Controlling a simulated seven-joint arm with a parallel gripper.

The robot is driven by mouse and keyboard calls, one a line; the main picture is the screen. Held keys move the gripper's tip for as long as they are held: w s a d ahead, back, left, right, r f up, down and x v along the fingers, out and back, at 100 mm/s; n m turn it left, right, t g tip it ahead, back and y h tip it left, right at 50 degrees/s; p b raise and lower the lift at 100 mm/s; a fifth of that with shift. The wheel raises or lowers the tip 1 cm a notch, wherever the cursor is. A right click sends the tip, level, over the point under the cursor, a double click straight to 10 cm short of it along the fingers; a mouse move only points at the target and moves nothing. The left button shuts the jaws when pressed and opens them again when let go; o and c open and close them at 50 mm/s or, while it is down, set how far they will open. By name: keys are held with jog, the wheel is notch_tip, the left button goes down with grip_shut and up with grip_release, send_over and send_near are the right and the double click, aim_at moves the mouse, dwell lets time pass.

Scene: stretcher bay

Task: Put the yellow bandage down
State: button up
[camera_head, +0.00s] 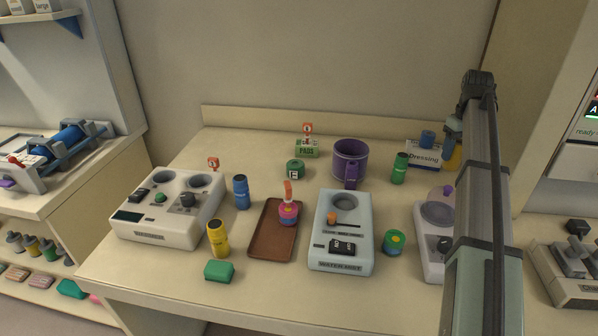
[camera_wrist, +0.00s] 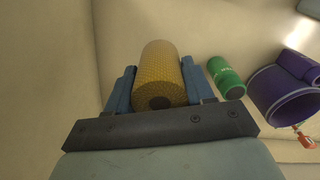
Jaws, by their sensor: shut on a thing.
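The yellow bandage (camera_wrist: 160,72) is a textured roll held between the two blue-grey fingers of my gripper (camera_wrist: 161,85) in the wrist view. My arm hides most of the gripper there. I cannot tell whether the roll touches the table.
A green roll (camera_wrist: 226,78) and a purple mug (camera_wrist: 285,96) lie to the right of the bandage in the wrist view.

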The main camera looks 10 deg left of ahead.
aim_at(459, 141)
notch_tip(459, 141, up, 5)
jog(key=shift+w, duration=0.1)
jog(key=shift+w+a+r, duration=0.1)
jog(key=shift+a+r, duration=0.05)
jog(key=shift+a, duration=0.4)
jog(key=w+a, duration=0.2)
jog(key=a, duration=1.3)
jog(key=w+a, duration=0.2)
jog(key=a, duration=1.4)
jog(key=s+a+n, duration=0.1)
jog(key=s+a, duration=0.3)
jog(key=a, duration=1.1)
jog(key=s+a, duration=0.4)
jog(key=a, duration=1.1)
jog(key=shift+s+f, duration=0.15)
jog(key=shift+f, duration=3.65)
jog(key=shift+s+f, duration=0.1)
jog(key=shift+f, duration=3.7)
jog(key=shift+f, duration=0.1)
